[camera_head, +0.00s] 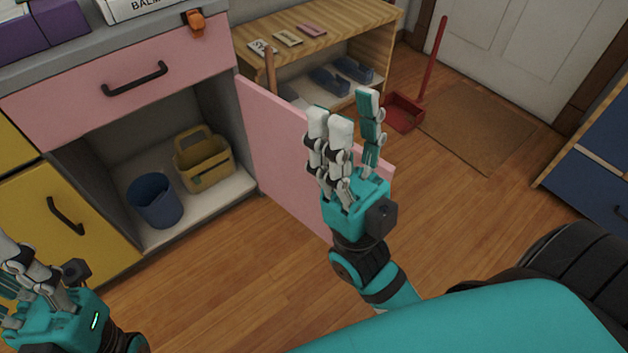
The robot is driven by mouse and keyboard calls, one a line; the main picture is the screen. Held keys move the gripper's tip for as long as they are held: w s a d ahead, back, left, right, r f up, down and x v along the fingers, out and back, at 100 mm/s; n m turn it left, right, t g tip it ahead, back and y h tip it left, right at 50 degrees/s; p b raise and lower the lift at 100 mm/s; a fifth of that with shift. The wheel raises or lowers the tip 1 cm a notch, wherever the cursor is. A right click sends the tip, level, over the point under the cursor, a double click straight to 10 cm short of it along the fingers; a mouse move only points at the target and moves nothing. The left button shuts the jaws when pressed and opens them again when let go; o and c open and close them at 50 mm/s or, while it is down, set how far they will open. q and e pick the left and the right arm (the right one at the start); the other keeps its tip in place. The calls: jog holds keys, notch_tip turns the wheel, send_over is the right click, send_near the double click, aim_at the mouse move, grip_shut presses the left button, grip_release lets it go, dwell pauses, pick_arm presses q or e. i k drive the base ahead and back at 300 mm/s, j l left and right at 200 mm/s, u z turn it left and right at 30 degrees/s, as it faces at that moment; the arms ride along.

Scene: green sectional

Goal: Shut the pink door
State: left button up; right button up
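The pink door (272,150) of the lower cabinet stands wide open, swung out from the cabinet's right side. The open compartment shows a blue bucket (155,200) and a yellow caddy (203,160) inside. My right gripper (345,118) is open and empty, in front of the door's outer part and hiding some of it. I cannot tell whether it touches the door. My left gripper (22,265) is at the lower left, in front of the yellow cabinet front and partly cut off by the picture edge. Its fingers are spread and hold nothing I can see.
A pink drawer (95,100) with a dark handle is shut above the compartment. A wooden shelf (345,20) stands behind the door. A red dustpan (404,112) and a brown mat (478,130) lie further back. Wooden floor (225,270) in front of the cabinet is clear.

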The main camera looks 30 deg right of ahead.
aim_at(275, 128)
jog(key=k+l+u, duration=0.2)
jog(key=l, duration=0.2)
jog(key=k+l+u, duration=0.2)
jog(key=l, duration=0.2)
jog(key=k+l+u, duration=0.2)
jog(key=l, duration=0.15)
jog(key=l+u, duration=0.25)
jog(key=l, duration=0.5)
jog(key=l+u, duration=0.3)
jog(key=l, duration=0.4)
jog(key=i+l+u, duration=0.1)
jog(key=l, duration=0.25)
jog(key=i+l+u, duration=0.1)
jog(key=i+l, duration=0.15)
jog(key=i+l+u, duration=0.1)
jog(key=l, duration=0.35)
jog(key=k+l+u, duration=0.1)
jog(key=l, duration=0.2)
jog(key=k+l+u, duration=0.15)
jog(key=k+l, duration=0.1)
